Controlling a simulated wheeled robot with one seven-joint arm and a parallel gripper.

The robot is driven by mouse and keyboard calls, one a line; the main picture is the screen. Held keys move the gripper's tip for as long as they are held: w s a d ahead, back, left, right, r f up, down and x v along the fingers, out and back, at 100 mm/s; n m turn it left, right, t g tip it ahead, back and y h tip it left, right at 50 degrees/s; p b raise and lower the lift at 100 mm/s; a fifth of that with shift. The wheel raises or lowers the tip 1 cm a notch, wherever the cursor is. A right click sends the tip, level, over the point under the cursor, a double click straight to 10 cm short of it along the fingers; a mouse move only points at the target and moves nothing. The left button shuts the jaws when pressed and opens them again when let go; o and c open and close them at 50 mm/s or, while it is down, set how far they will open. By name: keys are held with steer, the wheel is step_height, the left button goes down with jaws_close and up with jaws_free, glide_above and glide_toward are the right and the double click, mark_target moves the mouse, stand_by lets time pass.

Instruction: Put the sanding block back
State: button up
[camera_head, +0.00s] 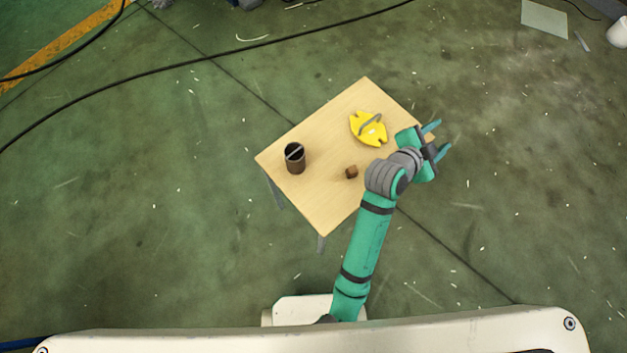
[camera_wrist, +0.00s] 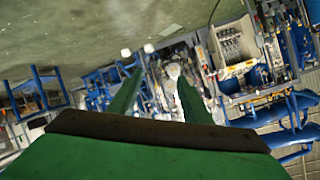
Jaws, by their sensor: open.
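A small brown block (camera_head: 351,172), which looks like the sanding block, sits on the light wooden table (camera_head: 322,215) near its front right edge. A yellow object with a grey handle or strap (camera_head: 368,128) lies on the table towards the back right. A dark brown cup-like holder (camera_head: 295,160) stands at the table's left. My gripper (camera_head: 440,138) is open and empty, past the table's right edge, pointing right and away from these things. In the wrist view my gripper's fingers (camera_wrist: 155,95) are apart with nothing between them. No table object shows there.
Black cables (camera_head: 200,62) run over the green floor behind the table. A pale flat sheet (camera_head: 544,19) and a white cup-like thing (camera_head: 619,33) lie far off at the upper right. The wrist view shows distant blue-framed equipment (camera_wrist: 270,75). The table's middle is clear.

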steer(key=s+a+f+n+t+y, duration=0.35)
steer(key=s+a+n, duration=0.3)
steer(key=a, duration=0.35)
steer(key=s+a+f+n+t+y, duration=0.2)
steer(key=s+a+f+n+y, duration=0.15)
steer(key=s+a+n, duration=0.45)
steer(key=s+a+r+n+y, duration=0.1)
steer(key=s+a+r+y, duration=0.1)
steer(key=s+a, duration=0.4)
steer(key=s+a+r+t+y, duration=0.1)
steer(key=s+a+r, duration=0.3)
steer(key=s+a, duration=0.3)
steer(key=a, duration=0.4)
steer(key=shift+n+y, duration=0.35)
steer(key=shift+y, duration=0.05)
